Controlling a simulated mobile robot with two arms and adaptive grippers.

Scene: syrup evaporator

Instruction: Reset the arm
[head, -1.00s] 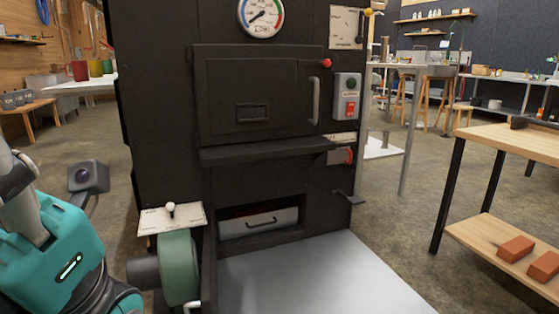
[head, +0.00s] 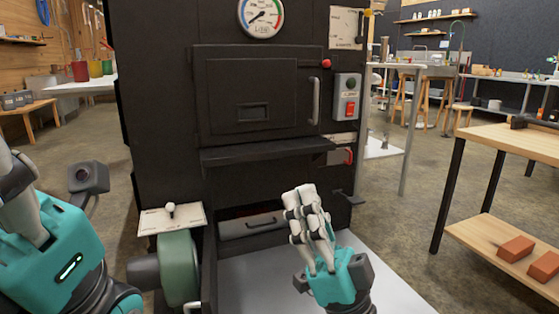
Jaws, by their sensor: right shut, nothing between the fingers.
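My right gripper (head: 308,202) shows at the lower middle of the head view, with pale fingers and a teal body. It is shut and empty, pointing up in front of the black evaporator (head: 230,170). It overlaps the right end of the ash drawer opening in the picture; I cannot tell whether it touches anything. My left arm's teal and grey links fill the lower left corner. My left gripper's fingers are not in view.
A grey plate (head: 390,280) lies on the floor in front. A wooden table (head: 510,140) with bricks (head: 516,248) on its lower shelf stands right.

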